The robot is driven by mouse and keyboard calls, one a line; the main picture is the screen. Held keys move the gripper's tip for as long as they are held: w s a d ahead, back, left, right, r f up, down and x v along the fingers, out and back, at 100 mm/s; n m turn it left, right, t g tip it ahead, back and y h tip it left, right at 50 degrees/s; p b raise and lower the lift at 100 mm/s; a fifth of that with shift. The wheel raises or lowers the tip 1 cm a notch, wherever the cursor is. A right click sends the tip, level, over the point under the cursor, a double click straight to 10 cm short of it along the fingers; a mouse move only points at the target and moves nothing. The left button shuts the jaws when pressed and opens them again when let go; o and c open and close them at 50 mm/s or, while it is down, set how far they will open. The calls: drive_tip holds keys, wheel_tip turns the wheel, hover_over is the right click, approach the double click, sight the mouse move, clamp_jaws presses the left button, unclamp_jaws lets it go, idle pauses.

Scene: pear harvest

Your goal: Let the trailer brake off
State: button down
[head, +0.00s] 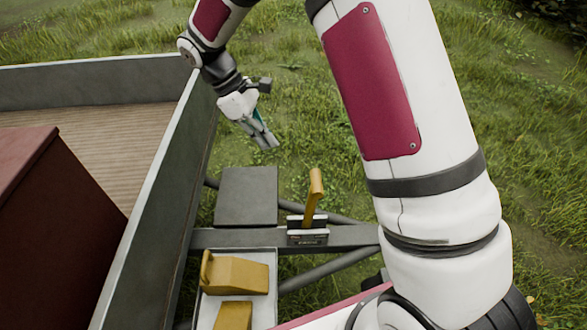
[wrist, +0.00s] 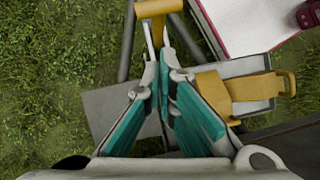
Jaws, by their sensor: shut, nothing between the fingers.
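The brake lever (head: 313,195) has a yellow handle and rises nearly upright, leaning slightly right at its top, from a dark bracket with pale edges (head: 307,230) on the trailer's drawbar (head: 350,236). In the wrist view the yellow handle (wrist: 158,9) shows at the top edge, beyond the fingertips. My gripper (head: 268,143) is above and left of the lever in the head view, apart from it. In the wrist view my gripper (wrist: 161,62) has its teal-padded fingers brought together, with nothing held.
Yellow wheel chocks (head: 238,273) lie in a grey tray (head: 268,312) beside the drawbar. A flat dark plate (head: 246,195) lies left of the lever. The trailer's side wall (head: 160,190) stands at left, with a dark red box (head: 50,240) inside. Grass around is open.

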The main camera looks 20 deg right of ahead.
drive_tip(key=shift+w+a+f+n, duration=0.15)
drive_tip(key=shift+w+f, duration=0.1)
drive_tip(key=shift+f, duration=0.25)
drive_tip(key=shift+w+a+f+n, duration=0.15)
drive_tip(key=shift+w+f, duration=0.1)
drive_tip(key=shift+f, duration=0.2)
drive_tip(key=s+d+f, duration=0.4)
drive_tip(key=d+f, duration=0.3)
drive_tip(key=f, duration=0.2)
drive_tip(key=shift+s+d+f, duration=0.25)
drive_tip(key=shift+s+f, duration=0.1)
drive_tip(key=shift+f, duration=0.05)
